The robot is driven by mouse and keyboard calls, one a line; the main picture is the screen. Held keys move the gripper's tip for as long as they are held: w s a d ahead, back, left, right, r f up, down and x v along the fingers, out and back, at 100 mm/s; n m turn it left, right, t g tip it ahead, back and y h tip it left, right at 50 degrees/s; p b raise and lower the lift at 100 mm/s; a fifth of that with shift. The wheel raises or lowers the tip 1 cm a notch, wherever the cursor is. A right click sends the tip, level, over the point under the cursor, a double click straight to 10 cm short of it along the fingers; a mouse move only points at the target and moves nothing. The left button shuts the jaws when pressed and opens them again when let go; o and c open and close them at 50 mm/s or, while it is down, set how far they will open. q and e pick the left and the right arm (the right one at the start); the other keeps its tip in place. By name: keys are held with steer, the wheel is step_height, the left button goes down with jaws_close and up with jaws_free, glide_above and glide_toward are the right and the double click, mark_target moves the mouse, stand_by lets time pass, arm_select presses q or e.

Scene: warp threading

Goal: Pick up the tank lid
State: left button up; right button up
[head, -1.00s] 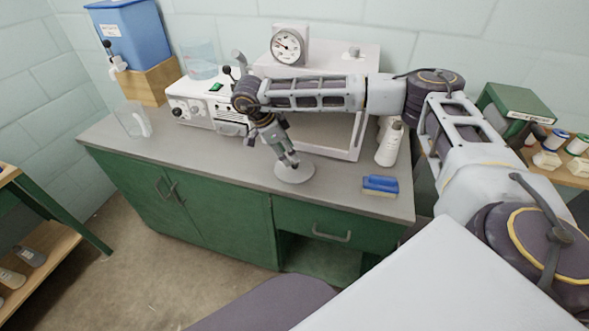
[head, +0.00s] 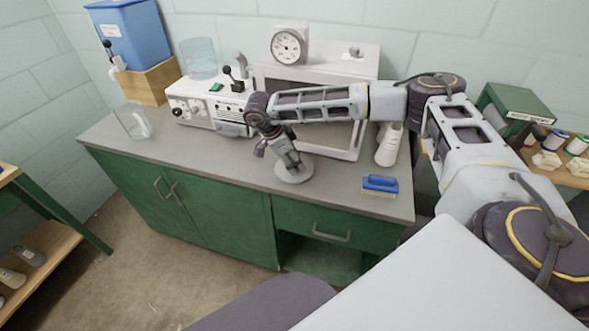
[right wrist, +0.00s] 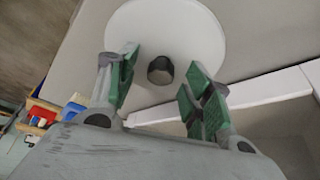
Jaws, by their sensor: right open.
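The tank lid (head: 284,179), a flat pale disc, lies on the grey counter near its front edge. In the right wrist view the lid (right wrist: 195,25) shows a short dark knob (right wrist: 160,70) in its middle. My right gripper (head: 296,169) points down over the lid and partly hides it in the head view. In the right wrist view its green-padded fingers (right wrist: 162,75) are open, one on each side of the knob, with gaps between. Whether the fingertips touch the lid I cannot tell. My left gripper is not in view.
Behind the lid stands a white oven-like box (head: 340,62) with a dial gauge. A white machine (head: 190,105) and clear tank (head: 198,58) are to its left. A blue brush (head: 380,184) and white bottle (head: 390,148) are right.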

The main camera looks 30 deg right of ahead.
mark_target(293, 162)
steer(key=c, duration=1.1)
steer(key=shift+r, duration=0.15)
steer(key=shift+r, duration=4.9)
